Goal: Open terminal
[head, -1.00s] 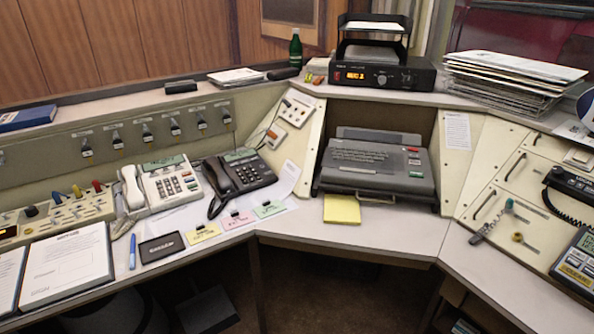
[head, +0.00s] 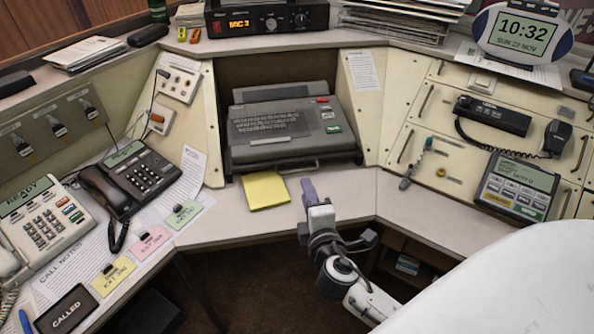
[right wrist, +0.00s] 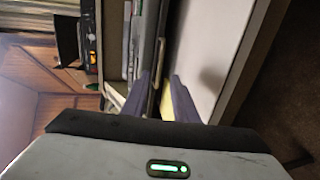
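The terminal (head: 280,128) is a grey console with a keyboard and red and green keys, set in a niche of the desk. A thin handle bar (head: 287,167) runs along its front edge. My right gripper (head: 308,190) is just in front of the terminal, low over the desk edge. In the right wrist view its two dark fingers (right wrist: 161,98) are apart with nothing clasped; the handle (right wrist: 159,65) lies ahead, roughly in line with the gap. Contact with the handle is not visible. My left gripper is not in view.
A yellow notepad (head: 265,190) lies left of my right gripper. Two phones (head: 130,180) and paper cards stand at left. A handset (head: 492,115) and keypad unit (head: 517,187) are at right.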

